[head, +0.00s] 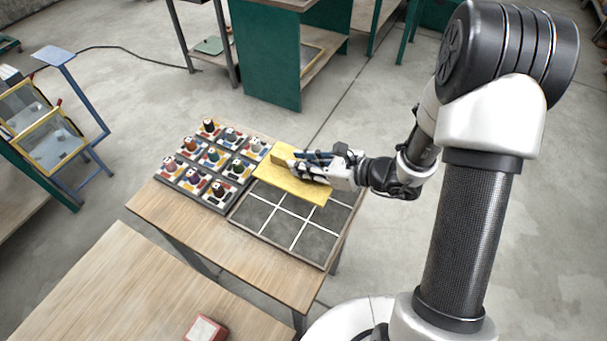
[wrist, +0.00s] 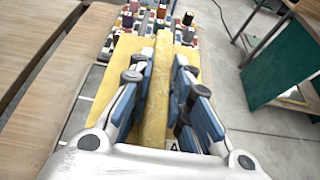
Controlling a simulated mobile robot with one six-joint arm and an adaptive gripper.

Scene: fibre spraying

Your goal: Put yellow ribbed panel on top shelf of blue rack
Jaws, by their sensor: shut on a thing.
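The yellow ribbed panel (head: 272,180) is over the back part of a dark gridded tray (head: 290,232) on the wooden table. My gripper (head: 298,163) reaches in from the right and is shut on the panel's raised rib. In the wrist view the rib (wrist: 157,90) runs between the two blue-padded fingers, with the flat yellow sheet (wrist: 112,75) showing to the left. I cannot tell whether the panel touches the tray or hangs just above it. A blue rack-like frame (head: 88,97) stands at the far left, with a small flat blue plate (head: 53,55) at its top.
Another tray with several coloured spools (head: 212,160) sits beside the panel on its left. Yellow-framed clear panels (head: 50,140) lean at the far left. A second wooden table (head: 130,295) with a red-and-white box (head: 205,329) is in front. A green cabinet (head: 265,60) stands behind; open floor lies between.

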